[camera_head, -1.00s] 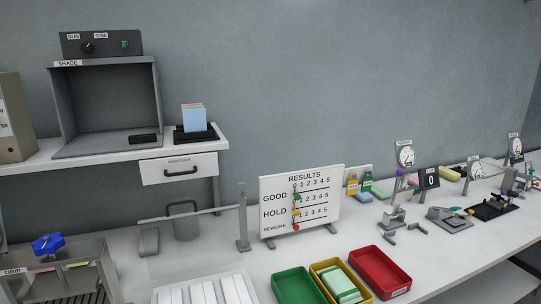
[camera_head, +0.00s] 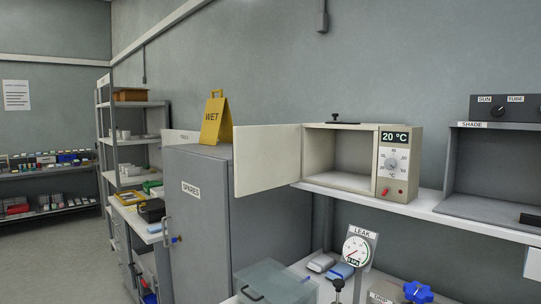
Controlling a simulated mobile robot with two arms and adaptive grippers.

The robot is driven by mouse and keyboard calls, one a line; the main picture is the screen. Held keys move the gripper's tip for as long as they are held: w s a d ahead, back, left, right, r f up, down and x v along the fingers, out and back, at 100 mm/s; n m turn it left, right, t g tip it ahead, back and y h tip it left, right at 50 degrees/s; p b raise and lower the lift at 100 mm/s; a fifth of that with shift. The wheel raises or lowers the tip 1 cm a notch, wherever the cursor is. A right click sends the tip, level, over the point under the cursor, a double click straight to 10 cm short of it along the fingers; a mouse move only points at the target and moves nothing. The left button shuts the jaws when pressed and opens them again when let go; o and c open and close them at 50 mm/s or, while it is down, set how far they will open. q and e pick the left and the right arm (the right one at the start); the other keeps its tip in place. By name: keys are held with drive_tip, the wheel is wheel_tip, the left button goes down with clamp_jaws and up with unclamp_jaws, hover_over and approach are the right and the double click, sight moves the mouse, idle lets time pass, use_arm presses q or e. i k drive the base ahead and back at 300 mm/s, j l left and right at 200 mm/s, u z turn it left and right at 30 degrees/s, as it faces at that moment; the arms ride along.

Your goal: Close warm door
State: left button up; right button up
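A beige warming cabinet (camera_head: 340,161) stands on the white wall shelf right of centre. Its front panel shows a 20 °C display (camera_head: 395,138), a dial and red controls. Its door (camera_head: 267,158) is swung wide open to the left, toward the grey spares locker. The cabinet's interior is exposed and looks empty. Neither of my grippers is in view.
A grey SPARES locker (camera_head: 196,225) with a yellow WET sign (camera_head: 216,122) on top stands left of the door. The SHADE box (camera_head: 490,165) is on the shelf to the right. A LEAK gauge (camera_head: 356,251) and a clear box (camera_head: 275,282) sit below.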

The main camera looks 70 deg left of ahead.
sight(265, 158)
drive_tip(key=k+j, duration=0.1)
drive_tip(key=j, duration=0.75)
drive_tip(key=k+j, duration=0.15)
drive_tip(key=j, duration=0.7)
drive_tip(key=k+j+u, duration=0.1)
drive_tip(key=j, duration=1.6)
drive_tip(key=k+j, duration=0.15)
drive_tip(key=j, duration=0.7)
drive_tip(key=u, duration=0.05)
